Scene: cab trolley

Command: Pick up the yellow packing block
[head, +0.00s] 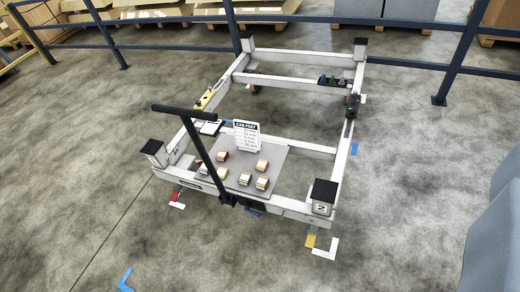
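The trolley is a white rectangular frame (285,82) on the concrete floor, with dark pads on its corner posts. A grey board (285,155) in its near part carries several small blocks with coloured and white faces. A small block with a yellowish face (221,174) lies at the board's left front, partly beside the dark handle (197,142). The blocks are too small to tell clearly which is the yellow packing block. A longer yellow piece (205,99) lies on the left rail. My gripper is not in view.
A white printed card (246,136) stands on the board. The T-shaped handle rises in front of the board's left side. Blue railings (300,19) run behind the trolley. A large grey shape (495,235) fills the right edge. The floor in front is clear apart from tape marks.

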